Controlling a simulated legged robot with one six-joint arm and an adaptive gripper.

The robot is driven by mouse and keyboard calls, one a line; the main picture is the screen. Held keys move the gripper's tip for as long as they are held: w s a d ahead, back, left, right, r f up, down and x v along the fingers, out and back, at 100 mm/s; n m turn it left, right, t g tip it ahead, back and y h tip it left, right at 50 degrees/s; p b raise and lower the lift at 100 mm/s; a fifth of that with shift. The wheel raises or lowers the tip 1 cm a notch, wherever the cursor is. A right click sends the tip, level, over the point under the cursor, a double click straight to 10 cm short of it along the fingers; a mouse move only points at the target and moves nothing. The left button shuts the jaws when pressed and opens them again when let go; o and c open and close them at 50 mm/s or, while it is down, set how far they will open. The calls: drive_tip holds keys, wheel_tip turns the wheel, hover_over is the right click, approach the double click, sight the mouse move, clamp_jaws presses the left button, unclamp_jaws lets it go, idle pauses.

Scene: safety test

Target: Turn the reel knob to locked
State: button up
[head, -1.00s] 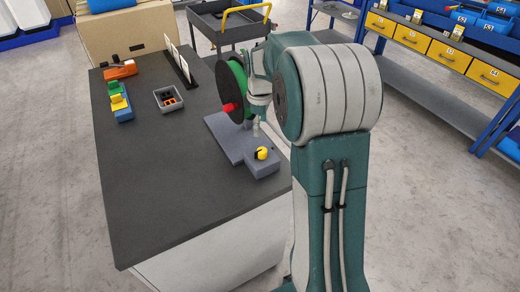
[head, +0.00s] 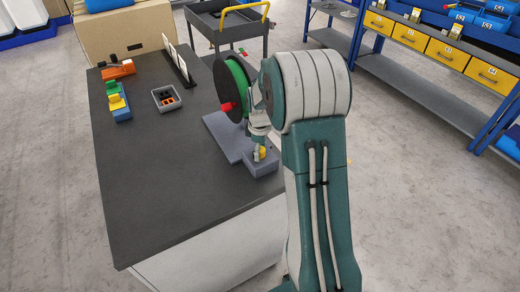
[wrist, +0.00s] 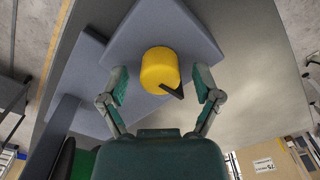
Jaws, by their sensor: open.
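The yellow knob (wrist: 159,68) with a black pointer (wrist: 172,91) stands on a grey-blue base block (wrist: 190,25). In the wrist view the pointer aims down and to the right. In the head view the knob (head: 262,153) is partly hidden by my gripper (head: 259,153). In the wrist view my gripper (wrist: 161,90) is open, one finger on each side of the knob, with gaps showing. The reel (head: 230,90), black with a green winding and a red handle (head: 226,107), stands on the same base behind the knob. I cannot read any lock marking.
On the dark table (head: 170,200) stand a grey bin (head: 168,99) with small parts, coloured blocks (head: 118,104) and an orange tool (head: 118,70). The table's front and left are clear. A cart (head: 228,22) and blue shelves (head: 440,60) stand beyond.

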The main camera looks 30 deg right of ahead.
clamp_jaws()
drive_tip(key=shift+m, duration=0.3)
drive_tip(key=m, duration=0.3)
drive_tip(key=shift+m, duration=0.3)
drive_tip(key=m, duration=0.4)
drive_tip(key=shift+m, duration=0.3)
drive_tip(key=m, duration=0.4)
drive_tip(key=shift+m, duration=2.5)
